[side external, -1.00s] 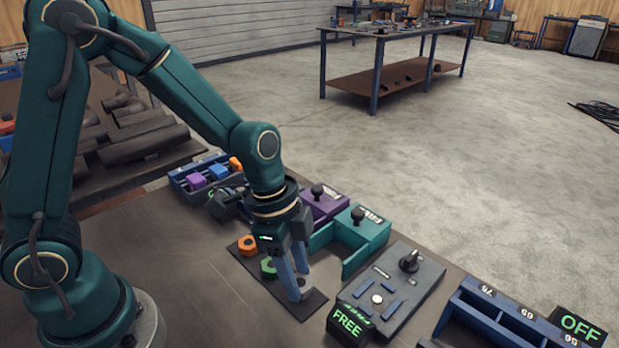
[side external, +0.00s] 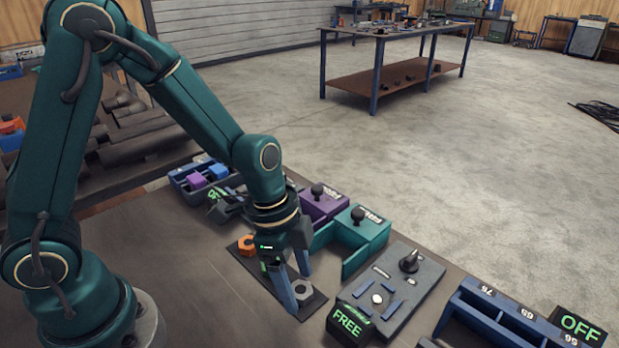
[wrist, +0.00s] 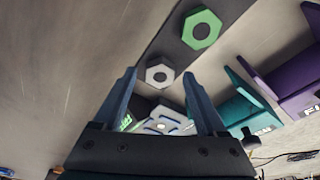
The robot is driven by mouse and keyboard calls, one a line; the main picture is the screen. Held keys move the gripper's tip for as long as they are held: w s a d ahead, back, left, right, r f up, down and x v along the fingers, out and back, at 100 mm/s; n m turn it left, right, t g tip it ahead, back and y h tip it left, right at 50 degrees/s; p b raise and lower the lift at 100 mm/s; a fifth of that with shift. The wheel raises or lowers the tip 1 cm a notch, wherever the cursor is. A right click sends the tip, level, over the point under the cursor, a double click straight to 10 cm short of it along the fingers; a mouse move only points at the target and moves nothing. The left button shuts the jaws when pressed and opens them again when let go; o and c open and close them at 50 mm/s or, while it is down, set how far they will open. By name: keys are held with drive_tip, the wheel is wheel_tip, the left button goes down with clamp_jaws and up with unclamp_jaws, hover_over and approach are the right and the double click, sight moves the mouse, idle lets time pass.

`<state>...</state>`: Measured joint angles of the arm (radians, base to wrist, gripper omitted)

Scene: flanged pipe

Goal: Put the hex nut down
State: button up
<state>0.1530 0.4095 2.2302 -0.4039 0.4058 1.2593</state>
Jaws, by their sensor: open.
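A grey hex nut (side external: 302,292) lies on the dark mat (side external: 313,304), near the mat's front end. My gripper (side external: 297,291) is open, with one finger on each side of the grey nut. In the wrist view the grey nut (wrist: 160,74) shows between the two spread fingertips (wrist: 160,75), with a gap to each. An orange hex nut (side external: 246,245) lies at the mat's far end.
A teal box with a knob (side external: 365,232) and a purple one (side external: 322,205) stand beside the mat. A grey panel (side external: 415,280) with a black knob and a FREE sign (side external: 348,322) are to the right. A blue slotted rack (side external: 500,318) is farther right.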

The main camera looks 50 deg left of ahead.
drive_tip(key=v, duration=1.2)
drive_tip(key=s+a+r+n+t+y, duration=0.2)
drive_tip(key=s+a+n+t, duration=0.2)
drive_tip(key=s+n, duration=0.4)
drive_tip(key=a+n, duration=0.1)
drive_tip(key=n, duration=0.3)
drive_tip(key=shift+r, duration=0.25)
